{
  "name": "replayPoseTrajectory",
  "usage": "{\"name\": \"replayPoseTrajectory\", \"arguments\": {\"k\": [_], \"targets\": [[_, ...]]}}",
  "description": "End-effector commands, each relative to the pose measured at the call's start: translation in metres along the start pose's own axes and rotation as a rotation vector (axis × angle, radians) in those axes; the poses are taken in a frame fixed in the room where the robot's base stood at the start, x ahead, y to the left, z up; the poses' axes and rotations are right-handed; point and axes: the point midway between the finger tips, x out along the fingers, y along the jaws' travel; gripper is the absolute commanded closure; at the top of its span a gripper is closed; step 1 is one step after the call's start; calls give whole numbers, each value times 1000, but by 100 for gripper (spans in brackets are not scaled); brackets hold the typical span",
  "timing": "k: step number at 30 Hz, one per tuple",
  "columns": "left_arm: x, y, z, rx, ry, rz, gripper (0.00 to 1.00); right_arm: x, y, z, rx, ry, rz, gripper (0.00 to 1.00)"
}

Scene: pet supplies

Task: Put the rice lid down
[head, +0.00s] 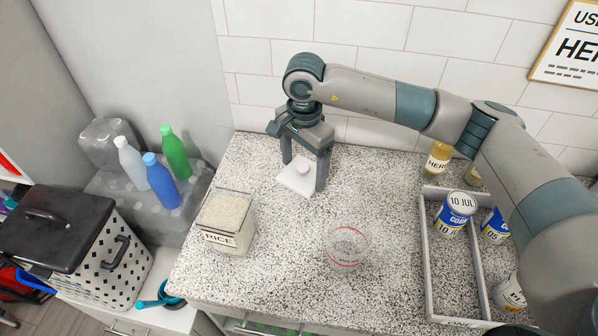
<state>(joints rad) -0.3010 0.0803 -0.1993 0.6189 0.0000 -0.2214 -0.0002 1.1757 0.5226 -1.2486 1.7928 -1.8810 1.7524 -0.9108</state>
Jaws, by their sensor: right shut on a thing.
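The rice lid (297,177) is a white, flat square piece with a small knob. My right gripper (304,172) is shut on it, pointing down, over the back left part of the counter. I cannot tell whether the lid touches the counter. The rice container (228,240), a clear box labelled RICE, stands uncovered at the counter's left edge, with rice showing at its top. It is in front and to the left of the lid, apart from it. My left gripper is not in view.
A clear measuring cup (347,246) with red marks stands mid-counter. A grey tray (433,268) with cans is at the right, a herb jar (437,160) behind it. The speckled counter (290,270) is clear between container and cup. Several bottles (161,181) stand left, off the counter.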

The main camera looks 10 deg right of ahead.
Motion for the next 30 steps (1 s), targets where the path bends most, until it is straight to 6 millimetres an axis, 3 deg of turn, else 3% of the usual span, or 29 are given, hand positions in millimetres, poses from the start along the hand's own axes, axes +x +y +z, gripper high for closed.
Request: {"name": "replayPoseTrajectory", "arguments": {"k": [4, 16, 24, 30], "targets": [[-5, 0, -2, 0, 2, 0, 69, 5, -8, 5, 0, 1, 0, 42], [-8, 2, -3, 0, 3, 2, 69, 9, -9, 6, 0, 0, 1, 42], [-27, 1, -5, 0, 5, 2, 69, 37, -8, 6, 0, 0, 3, 42], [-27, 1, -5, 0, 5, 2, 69, 47, -9, 6, 0, 0, -1, 42]]}}
